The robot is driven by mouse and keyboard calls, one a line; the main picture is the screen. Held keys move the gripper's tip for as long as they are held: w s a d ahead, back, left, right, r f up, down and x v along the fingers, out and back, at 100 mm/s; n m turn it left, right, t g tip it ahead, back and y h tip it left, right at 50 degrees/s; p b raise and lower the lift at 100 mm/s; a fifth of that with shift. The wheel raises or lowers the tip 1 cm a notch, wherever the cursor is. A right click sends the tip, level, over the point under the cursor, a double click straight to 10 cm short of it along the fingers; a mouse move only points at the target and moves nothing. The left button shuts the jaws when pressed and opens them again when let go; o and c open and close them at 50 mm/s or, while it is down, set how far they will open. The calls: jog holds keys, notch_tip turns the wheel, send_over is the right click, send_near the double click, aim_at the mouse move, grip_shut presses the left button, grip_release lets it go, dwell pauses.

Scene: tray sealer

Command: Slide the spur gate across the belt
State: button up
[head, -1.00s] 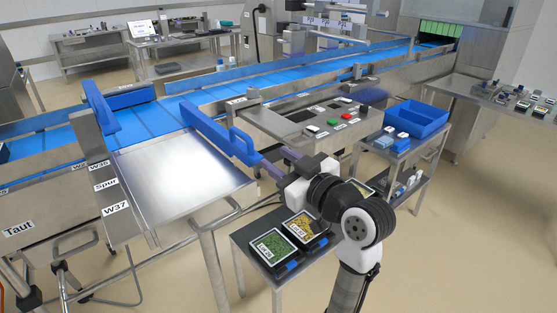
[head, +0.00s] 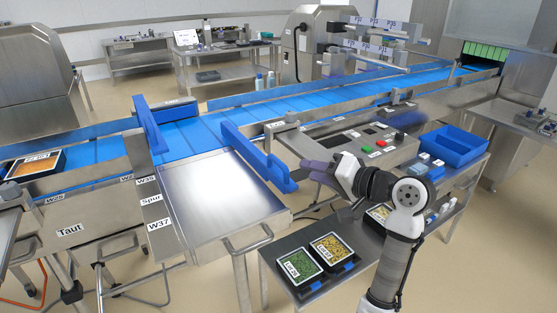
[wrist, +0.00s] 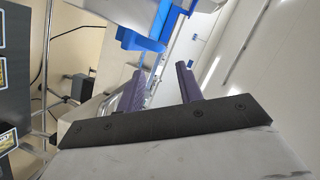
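Two blue bars stand at the steel spur table (head: 215,195). The right bar (head: 252,155), which looks like the spur gate, runs from the belt's near side toward me, with an upright blue end piece (head: 284,178). The left bar (head: 149,125) stands by the plate labelled Spur. My gripper (head: 306,168) has purple fingers and is just right of the right bar's end. In the wrist view my gripper (wrist: 160,72) has its fingers apart with nothing seen between them. Blue parts (wrist: 140,40) show beyond the fingertips; contact cannot be told.
The blue belt (head: 205,133) runs from left to far right. A control panel (head: 365,150) with buttons stands behind my arm. A cart (head: 290,262) below my arm holds food trays, and a blue bin (head: 455,147) is to its right. An orange-topped tray (head: 35,165) lies at far left.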

aim_at(278, 160)
jog(key=p+x, duration=0.2)
jog(key=x, duration=0.9)
jog(key=shift+w+a+p, duration=0.1)
jog(key=shift+w+p, duration=0.05)
jog(key=shift+p, duration=0.15)
jog(key=shift+c, duration=0.5)
grip_shut()
